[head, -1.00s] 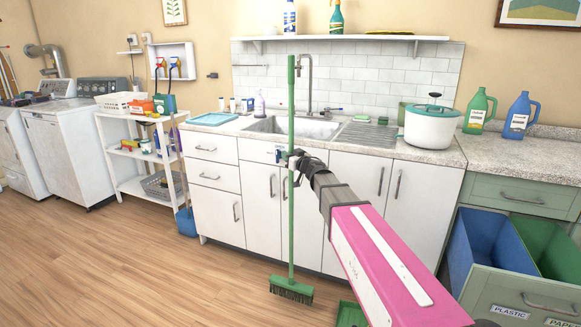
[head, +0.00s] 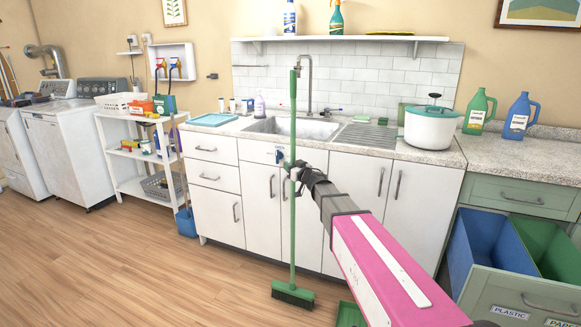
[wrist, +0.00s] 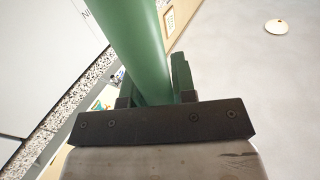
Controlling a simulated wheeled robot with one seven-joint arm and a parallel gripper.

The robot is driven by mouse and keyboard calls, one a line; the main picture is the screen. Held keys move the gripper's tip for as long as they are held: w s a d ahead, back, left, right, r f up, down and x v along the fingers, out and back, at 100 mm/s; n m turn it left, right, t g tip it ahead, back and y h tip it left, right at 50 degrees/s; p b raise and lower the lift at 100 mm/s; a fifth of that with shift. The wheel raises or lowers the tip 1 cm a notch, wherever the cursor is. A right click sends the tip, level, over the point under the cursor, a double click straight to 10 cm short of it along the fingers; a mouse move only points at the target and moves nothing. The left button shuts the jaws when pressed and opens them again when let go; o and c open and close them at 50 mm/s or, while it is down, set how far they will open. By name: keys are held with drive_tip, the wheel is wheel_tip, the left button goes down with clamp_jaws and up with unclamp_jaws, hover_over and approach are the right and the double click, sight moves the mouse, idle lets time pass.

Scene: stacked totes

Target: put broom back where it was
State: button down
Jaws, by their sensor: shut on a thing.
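The green broom (head: 292,225) stands nearly upright in front of the sink cabinet, its handle reaching above the counter. Its brush head (head: 293,293) is just above or on the wood floor; I cannot tell if it touches. My gripper (head: 295,170) is shut on the green handle around its middle. In the wrist view the handle (wrist: 135,45) runs between the fingers of my gripper (wrist: 155,95). A green dustpan (head: 350,315) shows partly at the bottom edge, beside my arm.
The sink (head: 295,128) and counter stand behind the broom. A white shelf cart (head: 128,160) and a blue bucket-like item (head: 186,222) are to the left. An open drawer with blue and green bins (head: 500,260) is at right. Floor at the left is clear.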

drive_tip(key=c, duration=0.9)
unclamp_jaws()
drive_tip(key=shift+c, duration=0.2)
drive_tip(key=shift+r, duration=0.15)
drive_tip(key=v, duration=1.1)
drive_tip(key=s+d+f+m+g+h, duration=0.25)
drive_tip(key=d+f+m+h, duration=0.25)
drive_tip(key=d+f+h, duration=0.3)
drive_tip(key=s+d+f+m+g+h, duration=0.1)
drive_tip(key=s+d+f+m+h, duration=0.4)
drive_tip(key=d, duration=0.5)
drive_tip(key=s+f+n+g, duration=0.1)
drive_tip(key=s+f+g, duration=0.4)
drive_tip(key=s, duration=0.4)
drive_tip(key=s+f+n+g, duration=0.1)
drive_tip(key=s+f+g, duration=0.5)
drive_tip(key=s, duration=0.3)
drive_tip(key=shift+s+f+y, duration=0.3)
drive_tip(key=shift+f+y, duration=0.1)
